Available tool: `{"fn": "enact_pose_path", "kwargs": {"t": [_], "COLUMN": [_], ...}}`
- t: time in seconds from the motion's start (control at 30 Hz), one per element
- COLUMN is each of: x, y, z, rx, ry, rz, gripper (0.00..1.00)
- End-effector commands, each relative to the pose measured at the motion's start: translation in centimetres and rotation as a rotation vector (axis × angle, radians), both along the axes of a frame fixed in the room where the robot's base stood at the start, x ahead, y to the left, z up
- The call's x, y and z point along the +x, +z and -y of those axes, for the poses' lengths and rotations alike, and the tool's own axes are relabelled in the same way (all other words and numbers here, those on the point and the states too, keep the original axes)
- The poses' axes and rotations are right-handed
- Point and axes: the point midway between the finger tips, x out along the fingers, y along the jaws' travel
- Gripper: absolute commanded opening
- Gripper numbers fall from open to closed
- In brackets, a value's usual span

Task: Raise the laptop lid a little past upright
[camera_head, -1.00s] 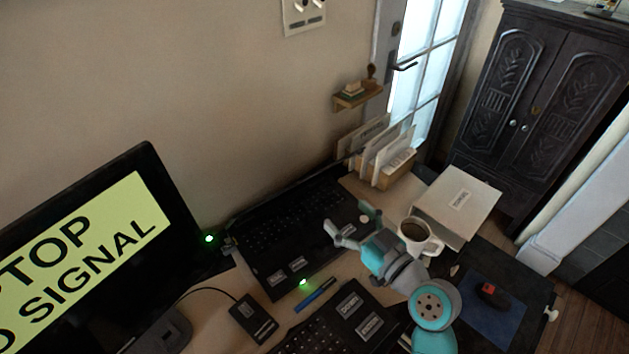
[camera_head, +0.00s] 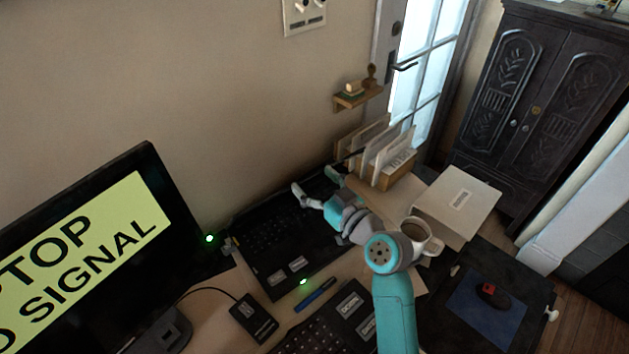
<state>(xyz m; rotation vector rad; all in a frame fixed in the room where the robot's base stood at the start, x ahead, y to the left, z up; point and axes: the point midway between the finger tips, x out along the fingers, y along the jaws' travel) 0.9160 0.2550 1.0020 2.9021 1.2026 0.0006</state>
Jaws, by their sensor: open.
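The dark laptop (camera_head: 262,262) lies on the desk below the wall, with faint rows of keys and two small labels near its front. I cannot make out its lid clearly from the dark body; no raised lid shows. My gripper (camera_head: 314,184) is open and empty, with its two fingers spread over the far right part of the laptop, near the wall. Whether the fingers touch it I cannot tell. My arm and wrist hide part of the laptop's right side.
A monitor (camera_head: 110,215) reading "NO SIGNAL" stands left. A letter rack (camera_head: 400,168) is just right of my gripper; a mug (camera_head: 415,232) stands close beside my wrist.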

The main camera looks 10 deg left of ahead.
Motion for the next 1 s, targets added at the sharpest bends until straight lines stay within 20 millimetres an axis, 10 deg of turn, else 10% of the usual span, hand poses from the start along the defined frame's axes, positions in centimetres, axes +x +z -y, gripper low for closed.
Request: {"fn": "enact_pose_path", "kwargs": {"t": [0.27, 0.63, 1.0], "x": [0.11, 0.11, 0.90], "y": [-0.04, -0.05, 0.94], "z": [-0.13, -0.12, -1.00], "rx": [-0.001, -0.001, -0.037], "ry": [0.000, 0.000, 0.002], "rz": [-0.001, -0.001, -0.033], "gripper": [0.83, 0.00, 0.00]}}
